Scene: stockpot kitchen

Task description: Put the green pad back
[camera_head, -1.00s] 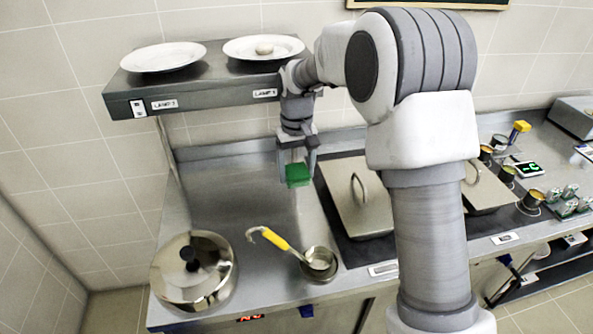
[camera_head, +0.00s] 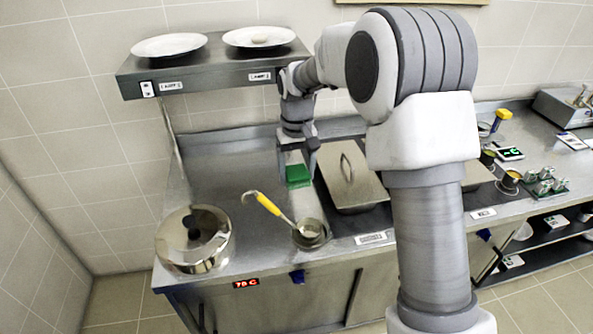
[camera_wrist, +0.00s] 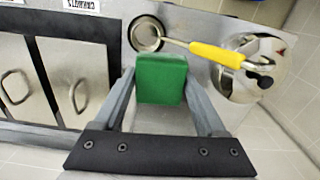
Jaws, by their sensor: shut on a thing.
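The green pad (camera_head: 298,175) is a small green block held between the fingers of my gripper (camera_head: 297,172), above the steel counter. In the wrist view the green pad (camera_wrist: 161,79) sits between the two grey fingers of my gripper (camera_wrist: 160,92), which is shut on it. The pad hangs left of the lidded rectangular pan and behind the ladle. Whether it touches the counter below cannot be told for sure.
A lidded pot (camera_head: 194,240) stands at the counter's front left. A yellow-handled ladle (camera_head: 268,206) rests in a small round dish (camera_head: 311,234). A rectangular pan lid (camera_head: 350,178) lies to the right. A shelf with two plates (camera_head: 169,45) overhangs the back. The counter's back left (camera_head: 225,170) is clear.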

